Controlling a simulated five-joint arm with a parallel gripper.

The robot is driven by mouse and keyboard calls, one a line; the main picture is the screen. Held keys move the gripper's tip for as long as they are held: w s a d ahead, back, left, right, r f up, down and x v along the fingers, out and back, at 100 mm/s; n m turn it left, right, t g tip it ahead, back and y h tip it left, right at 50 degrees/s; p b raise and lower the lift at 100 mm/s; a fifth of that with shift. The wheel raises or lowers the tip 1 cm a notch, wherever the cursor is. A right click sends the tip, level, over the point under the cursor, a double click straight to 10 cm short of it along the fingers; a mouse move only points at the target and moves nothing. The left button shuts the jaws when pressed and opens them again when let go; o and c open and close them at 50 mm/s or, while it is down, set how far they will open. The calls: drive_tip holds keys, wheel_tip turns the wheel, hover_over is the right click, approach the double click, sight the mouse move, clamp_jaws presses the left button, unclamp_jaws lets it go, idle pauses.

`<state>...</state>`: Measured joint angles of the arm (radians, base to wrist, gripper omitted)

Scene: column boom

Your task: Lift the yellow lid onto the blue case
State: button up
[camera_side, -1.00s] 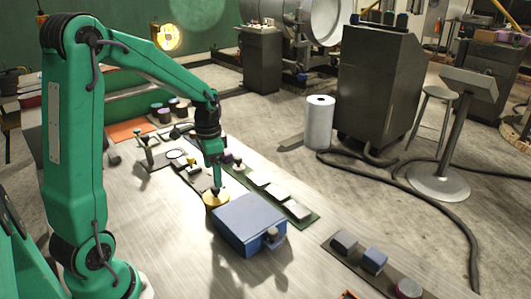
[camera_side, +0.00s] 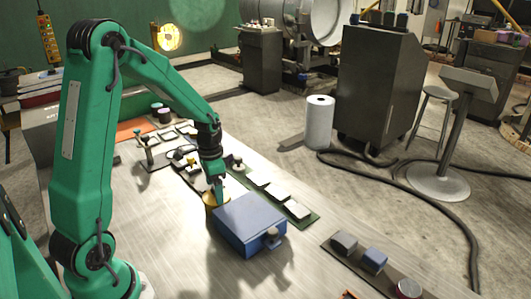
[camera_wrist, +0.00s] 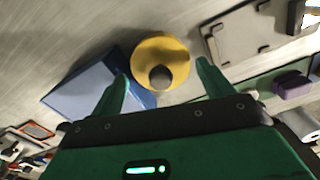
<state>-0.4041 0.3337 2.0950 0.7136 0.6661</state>
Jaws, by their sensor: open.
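The yellow lid (camera_side: 209,204) is round and sits beside the left corner of the blue case (camera_side: 247,222). In the wrist view the lid (camera_wrist: 155,49) has a dark round knob (camera_wrist: 160,78) at its middle. The blue case shows to its left (camera_wrist: 82,88), partly hidden by a finger. My gripper (camera_side: 216,183) points down over the lid. In the wrist view my gripper (camera_wrist: 160,75) is open, with one finger on each side of the knob and a gap to both. I cannot tell how high the fingertips are above the table.
A green strip with pale blocks (camera_side: 276,192) lies behind the case. A dark tray with grey, blue and red pieces (camera_side: 372,262) lies at the right. Small parts and a stand (camera_side: 148,150) are behind my gripper. The near metal tabletop (camera_side: 180,255) is clear.

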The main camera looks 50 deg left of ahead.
drive_tip(key=shift+f, duration=0.85)
drive_tip(key=c, duration=0.6)
